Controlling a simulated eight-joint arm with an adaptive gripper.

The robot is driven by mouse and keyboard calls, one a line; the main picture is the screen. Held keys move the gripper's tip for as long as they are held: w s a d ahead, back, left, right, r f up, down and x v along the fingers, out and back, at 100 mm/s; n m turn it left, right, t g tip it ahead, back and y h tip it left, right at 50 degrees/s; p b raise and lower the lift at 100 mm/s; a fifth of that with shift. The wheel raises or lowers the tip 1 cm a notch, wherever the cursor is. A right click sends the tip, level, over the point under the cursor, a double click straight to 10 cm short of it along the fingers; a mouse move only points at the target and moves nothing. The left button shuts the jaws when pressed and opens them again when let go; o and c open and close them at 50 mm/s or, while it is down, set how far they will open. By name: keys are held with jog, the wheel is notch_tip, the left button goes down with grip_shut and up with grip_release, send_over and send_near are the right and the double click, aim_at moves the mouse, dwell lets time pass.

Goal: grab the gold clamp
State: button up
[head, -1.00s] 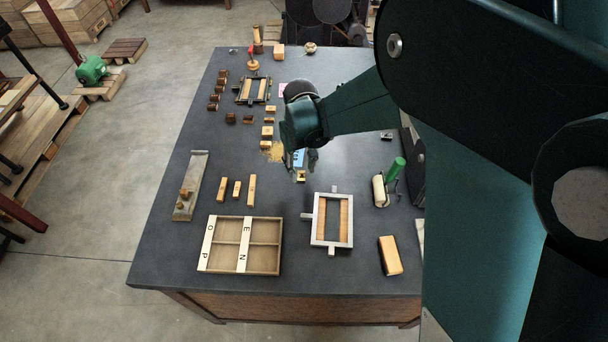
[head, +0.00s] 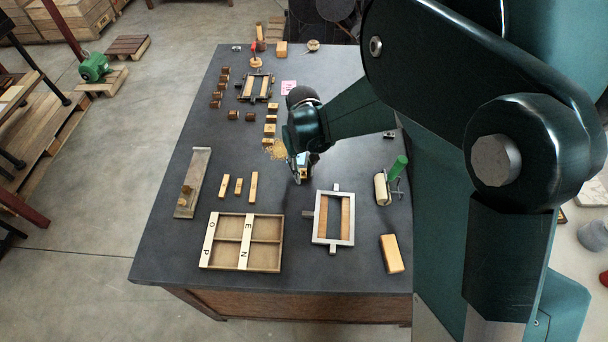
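The finger opening is unclear.
A grey metal frame (head: 349,241) lies in front of my gripper, with a divided wooden tray (head: 282,256) left of it. A roller with a green handle (head: 398,166) and a wooden block (head: 390,254) lie right. Small wooden blocks (head: 270,130) stand behind the gold patch.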

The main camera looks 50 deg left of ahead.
aim_at(303, 175)
jog(key=c, duration=0.5)
jog(key=shift+c, duration=0.2)
notch_tip(303, 175, up, 10)
dwell(0.5)
dwell(0.4)
